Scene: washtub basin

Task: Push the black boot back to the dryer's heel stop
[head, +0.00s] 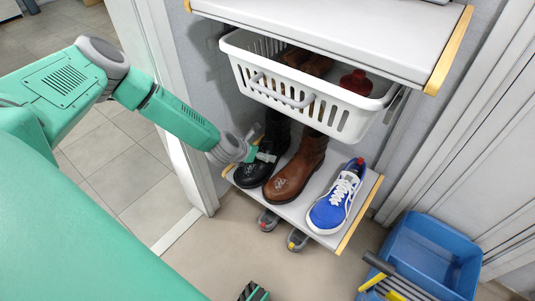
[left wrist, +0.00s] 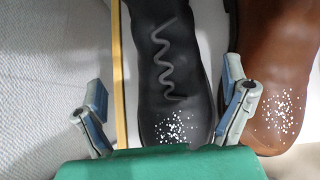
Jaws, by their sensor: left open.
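The black boot (head: 251,174) stands on a low grey shelf (head: 326,172) with wooden edges, toe toward me, left of a brown boot (head: 290,178). Its upper part is under the white basket. My left gripper (head: 262,156) is at the black boot's front. In the left wrist view my open fingers (left wrist: 166,88) spread either side of the black boot (left wrist: 170,60), the right finger near the gap to the brown boot (left wrist: 275,80). White specks mark both toes. I cannot tell whether the gripper touches the boot. The heel and any heel stop are hidden. My right gripper is not seen.
A blue shoe (head: 335,199) stands at the shelf's right. A white basket (head: 300,101) holding a red bottle (head: 357,82) hangs close above the boots. A blue tub (head: 438,251) is at lower right. Two small grey objects (head: 268,220) are below the shelf.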

